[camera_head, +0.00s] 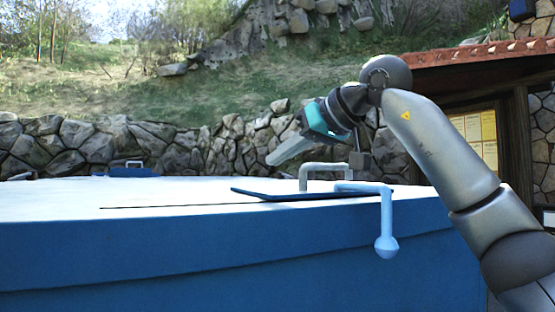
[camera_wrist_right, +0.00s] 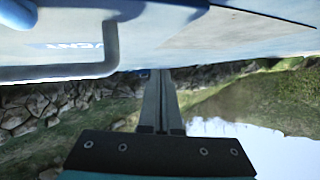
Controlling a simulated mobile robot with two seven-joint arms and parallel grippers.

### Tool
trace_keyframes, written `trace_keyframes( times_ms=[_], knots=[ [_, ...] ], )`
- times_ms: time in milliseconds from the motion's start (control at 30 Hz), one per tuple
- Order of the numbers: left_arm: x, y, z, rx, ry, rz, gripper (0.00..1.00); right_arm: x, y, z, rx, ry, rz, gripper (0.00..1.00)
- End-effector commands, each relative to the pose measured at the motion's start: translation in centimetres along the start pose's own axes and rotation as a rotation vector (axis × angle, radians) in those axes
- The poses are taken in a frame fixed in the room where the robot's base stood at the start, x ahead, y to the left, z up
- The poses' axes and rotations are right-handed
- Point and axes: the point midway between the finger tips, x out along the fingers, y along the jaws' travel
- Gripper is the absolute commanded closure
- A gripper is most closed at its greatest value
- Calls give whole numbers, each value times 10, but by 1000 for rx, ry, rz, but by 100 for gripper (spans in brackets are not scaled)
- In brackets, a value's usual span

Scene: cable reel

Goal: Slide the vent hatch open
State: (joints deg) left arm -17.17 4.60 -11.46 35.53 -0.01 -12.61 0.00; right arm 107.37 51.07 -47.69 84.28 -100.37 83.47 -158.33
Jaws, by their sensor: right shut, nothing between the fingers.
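The vent hatch (camera_head: 265,193) is a thin dark blue panel on the white top of a large blue box. Part of it shows upside down in the wrist view (camera_wrist_right: 150,35), near a partly hidden label. A grey bar handle (camera_head: 322,166) stands on the hatch; in the wrist view a grey bar (camera_wrist_right: 65,73) crosses the upper left. My right gripper (camera_head: 272,160) is shut and empty. It points left and slightly down, above and left of the handle, apart from it. Its fingers show together in the wrist view (camera_wrist_right: 160,85). My left gripper is not in view.
A light blue crank with a ball end (camera_head: 386,225) hangs over the box's front edge, right of the hatch. A thin dark slot (camera_head: 165,206) runs left from the hatch. A small blue piece with a handle (camera_head: 128,171) is at the far left. The white top (camera_head: 60,195) is otherwise clear.

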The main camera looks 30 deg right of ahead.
Motion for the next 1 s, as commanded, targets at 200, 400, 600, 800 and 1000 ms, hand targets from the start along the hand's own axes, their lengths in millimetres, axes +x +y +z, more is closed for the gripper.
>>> trace_keyframes(
  times_ms=[200,400,600,800,1000],
  knots=[
    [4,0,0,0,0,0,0,-25,-8,8,-2,4,0,100],
    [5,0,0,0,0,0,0,-48,-15,15,-2,3,1,100],
    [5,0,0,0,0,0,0,-69,-22,22,-1,3,0,100],
    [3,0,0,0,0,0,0,-90,-29,28,0,3,0,100],
    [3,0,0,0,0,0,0,-96,-31,31,0,1,0,100]
  ],
)
